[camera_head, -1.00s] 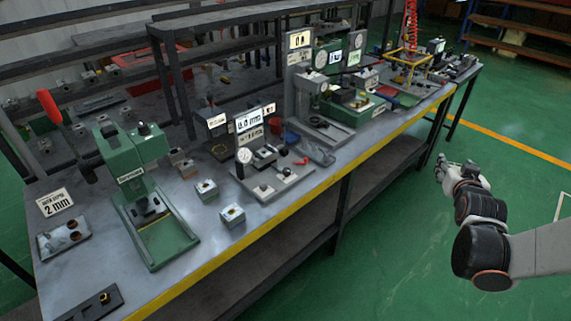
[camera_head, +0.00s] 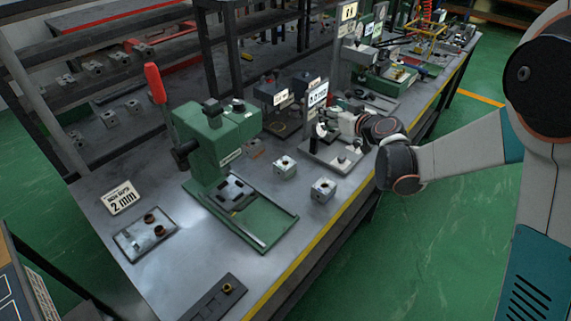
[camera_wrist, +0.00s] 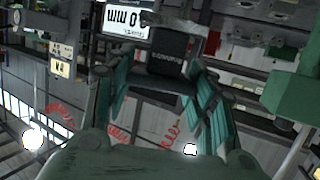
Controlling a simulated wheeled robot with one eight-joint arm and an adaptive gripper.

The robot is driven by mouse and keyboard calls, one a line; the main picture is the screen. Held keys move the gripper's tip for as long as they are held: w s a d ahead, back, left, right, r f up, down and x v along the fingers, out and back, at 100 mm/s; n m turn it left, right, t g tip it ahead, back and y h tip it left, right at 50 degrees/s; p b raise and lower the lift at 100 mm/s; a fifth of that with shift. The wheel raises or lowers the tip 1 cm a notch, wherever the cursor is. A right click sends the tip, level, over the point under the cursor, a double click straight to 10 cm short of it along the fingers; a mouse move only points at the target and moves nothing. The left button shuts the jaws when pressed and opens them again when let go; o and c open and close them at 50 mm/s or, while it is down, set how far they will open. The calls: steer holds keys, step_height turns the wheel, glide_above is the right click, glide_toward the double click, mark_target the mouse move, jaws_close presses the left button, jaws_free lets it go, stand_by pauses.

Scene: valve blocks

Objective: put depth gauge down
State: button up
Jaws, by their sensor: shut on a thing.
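The depth gauge (camera_head: 321,130), a small round white dial with a dark stem, stands roughly upright at the grey gauge station (camera_head: 326,158) on the bench. My gripper (camera_head: 334,121) reaches in from the right and is shut on it. Whether the gauge touches the station is hidden. In the wrist view the teal finger pads of my gripper (camera_wrist: 160,82) show on both sides, with a dark lettered block between or behind them; I cannot tell which. A display sign (camera_head: 317,95) stands behind the gauge and appears upside down in the wrist view (camera_wrist: 126,20).
A green press (camera_head: 222,140) with a red lever stands to the left. Two small valve blocks (camera_head: 285,167) (camera_head: 323,189) sit in front of the station. Bare bench shows near the front edge.

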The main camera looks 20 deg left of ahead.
steer(key=s+a+r+n+g+y, duration=0.2)
steer(key=a, duration=0.5)
steer(key=s+a+r+n+g+y, duration=0.1)
steer(key=s+a+r+n+g, duration=0.15)
steer(key=a, duration=0.45)
steer(key=shift+w+d+f+b, duration=0.15)
steer(key=shift+f+b, duration=1)
steer(key=shift+f, duration=2.15)
steer(key=shift+w+a+f+b, duration=0.15)
steer(key=shift+f+b, duration=1)
steer(key=shift+f, duration=2.1)
steer(key=shift+w+d+f+b, duration=0.15)
steer(key=shift+f+b, duration=1)
steer(key=shift+f, duration=2.15)
steer(key=shift+f+b, duration=0.45)
steer(key=shift+f, duration=0.05)
steer(key=o, duration=1.2)
steer(key=shift+o, duration=0.2)
steer(key=shift+r, duration=0.15)
